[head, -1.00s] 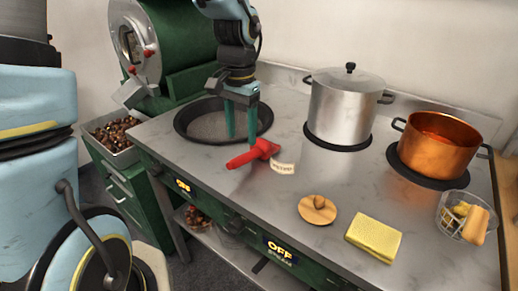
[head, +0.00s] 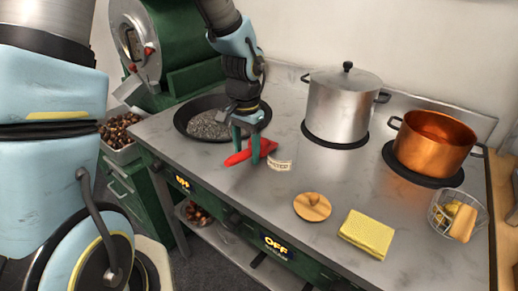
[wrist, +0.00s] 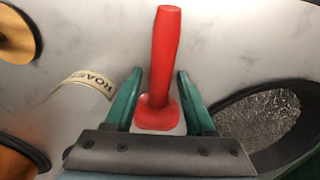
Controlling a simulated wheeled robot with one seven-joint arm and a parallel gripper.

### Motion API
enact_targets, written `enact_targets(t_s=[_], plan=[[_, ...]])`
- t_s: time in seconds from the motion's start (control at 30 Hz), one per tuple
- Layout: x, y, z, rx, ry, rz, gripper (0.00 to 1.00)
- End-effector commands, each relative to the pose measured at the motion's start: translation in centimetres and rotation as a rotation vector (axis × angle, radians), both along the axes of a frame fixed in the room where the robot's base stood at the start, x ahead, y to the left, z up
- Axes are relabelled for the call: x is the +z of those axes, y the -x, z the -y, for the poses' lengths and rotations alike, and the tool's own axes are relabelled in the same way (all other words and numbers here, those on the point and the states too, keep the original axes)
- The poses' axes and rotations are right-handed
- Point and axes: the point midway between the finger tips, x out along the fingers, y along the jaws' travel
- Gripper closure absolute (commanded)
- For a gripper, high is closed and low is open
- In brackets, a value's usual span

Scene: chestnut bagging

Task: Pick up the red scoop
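The red scoop (head: 235,158) lies on the grey countertop in front of the dark round pan. My gripper (head: 248,152) is down over it, with one green finger on each side. In the wrist view the red scoop (wrist: 165,55) lies lengthwise between the fingers of my gripper (wrist: 160,76), with small gaps beside its handle. My gripper is open. My gripper and its mount hide part of the scoop.
The dark pan (head: 181,124) with grey grains is behind the scoop. A paper label (head: 280,165) lies just right of it. A steel pot (head: 343,105), a copper pot (head: 430,145), a wooden lid (head: 312,207) and a yellow sponge (head: 367,234) stand further right.

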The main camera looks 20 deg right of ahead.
Motion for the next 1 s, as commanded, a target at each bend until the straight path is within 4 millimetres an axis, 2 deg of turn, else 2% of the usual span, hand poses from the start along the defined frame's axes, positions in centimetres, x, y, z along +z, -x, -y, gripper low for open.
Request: enact_targets(t_s=[0.07,0.47,1.0], plan=[[0.02,-0.01,0.00,0.000,0.000,0.000,0.55],[0.04,-0.02,0.01,0.000,0.001,0.001,1.00],[0.15,-0.05,0.02,0.001,0.002,0.001,1.00]])
